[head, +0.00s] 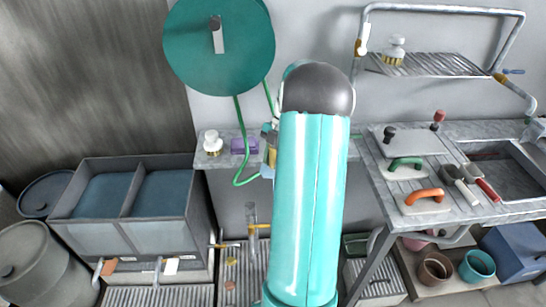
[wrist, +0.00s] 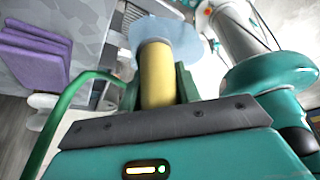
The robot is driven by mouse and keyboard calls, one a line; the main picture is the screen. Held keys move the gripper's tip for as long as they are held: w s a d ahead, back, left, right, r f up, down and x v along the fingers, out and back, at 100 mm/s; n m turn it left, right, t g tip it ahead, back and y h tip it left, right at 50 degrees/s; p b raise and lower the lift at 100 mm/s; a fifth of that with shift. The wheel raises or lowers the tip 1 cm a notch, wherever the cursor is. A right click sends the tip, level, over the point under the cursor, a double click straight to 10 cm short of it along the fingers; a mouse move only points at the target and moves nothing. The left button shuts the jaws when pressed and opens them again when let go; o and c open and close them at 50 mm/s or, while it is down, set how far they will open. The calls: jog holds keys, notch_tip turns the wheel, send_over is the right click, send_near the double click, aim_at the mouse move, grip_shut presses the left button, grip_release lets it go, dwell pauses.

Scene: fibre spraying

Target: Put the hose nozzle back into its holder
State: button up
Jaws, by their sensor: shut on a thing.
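My gripper (wrist: 157,88) is shut on the yellow hose nozzle (wrist: 157,72), whose barrel sits between the two green fingers. A pale blue round disc (wrist: 163,38) is at the nozzle's far end. The green hose (wrist: 62,118) curves along the left in the wrist view. In the head view the nozzle (head: 272,156) shows only in part beside my teal arm, and the hose (head: 241,120) hangs from the teal reel (head: 205,72). A grey upright tube with a yellow clamp (head: 252,226) stands below; I cannot tell whether it is the holder.
Purple pads (head: 244,146) and a white brush (head: 213,143) lie on the grey counter left of the nozzle. A two-basin tank (head: 128,233) stands at the left. The right bench (head: 470,212) carries several tools beside a sink. My arm hides the middle.

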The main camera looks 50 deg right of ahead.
jog(key=o, duration=1.1)
jog(key=shift+o, duration=0.2)
jog(key=v, duration=1.3)
jog(key=shift+r, duration=0.35)
jog(key=shift+d, duration=0.1)
